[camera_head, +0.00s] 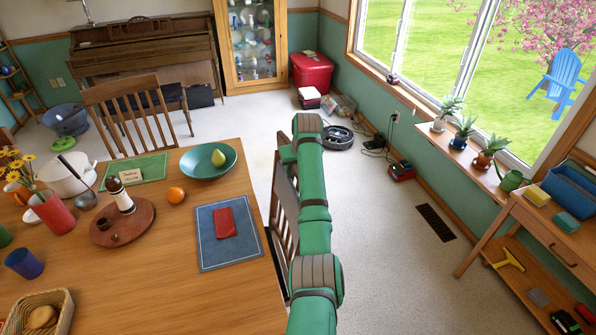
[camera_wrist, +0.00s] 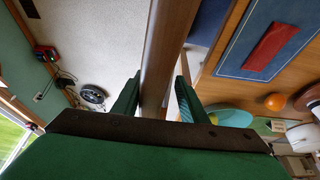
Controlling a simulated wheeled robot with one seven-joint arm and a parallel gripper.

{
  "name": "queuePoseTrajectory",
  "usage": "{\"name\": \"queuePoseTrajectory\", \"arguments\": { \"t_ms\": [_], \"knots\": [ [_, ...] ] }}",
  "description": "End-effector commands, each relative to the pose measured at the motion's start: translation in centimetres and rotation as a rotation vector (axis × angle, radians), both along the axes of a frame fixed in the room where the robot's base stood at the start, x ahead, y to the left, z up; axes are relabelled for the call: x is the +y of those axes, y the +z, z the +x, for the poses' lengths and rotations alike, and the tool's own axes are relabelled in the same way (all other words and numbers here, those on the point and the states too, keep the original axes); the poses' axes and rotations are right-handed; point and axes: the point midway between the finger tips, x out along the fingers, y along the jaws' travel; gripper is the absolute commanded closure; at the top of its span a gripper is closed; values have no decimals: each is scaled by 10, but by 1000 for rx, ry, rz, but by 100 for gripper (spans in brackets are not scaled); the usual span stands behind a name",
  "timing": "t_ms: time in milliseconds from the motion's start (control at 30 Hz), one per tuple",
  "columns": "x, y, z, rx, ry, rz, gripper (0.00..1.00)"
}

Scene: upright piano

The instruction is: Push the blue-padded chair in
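The chair (camera_head: 283,212) stands at the right side of the dining table (camera_head: 150,285), its slatted wooden back partly hidden behind my green arm. In the wrist view a wooden bar of the chair (camera_wrist: 163,50) runs upward between the two green fingers of my gripper (camera_wrist: 157,98). The fingers are spread on either side of the bar; firm contact cannot be made out. A dark blue patch (camera_wrist: 208,22), seemingly the seat pad, shows beside the bar near the table edge. In the head view my gripper is hidden behind my arm.
Another wooden chair (camera_head: 130,112) stands at the table's far end. A blue placemat (camera_head: 228,238) with a red napkin (camera_head: 224,222) lies near the table's right edge. A round robot vacuum (camera_head: 338,138) is on the floor beyond. Carpet (camera_head: 385,250) to the right is clear.

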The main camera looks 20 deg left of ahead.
Motion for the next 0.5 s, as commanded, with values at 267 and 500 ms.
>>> {"name": "queuePoseTrajectory", "arguments": {
  "t_ms": [267, 500],
  "knots": [
    [-8, 24, -5, -4, -3, 2, 61],
    [-19, 66, -19, -3, -1, 2, 61]
  ]
}}
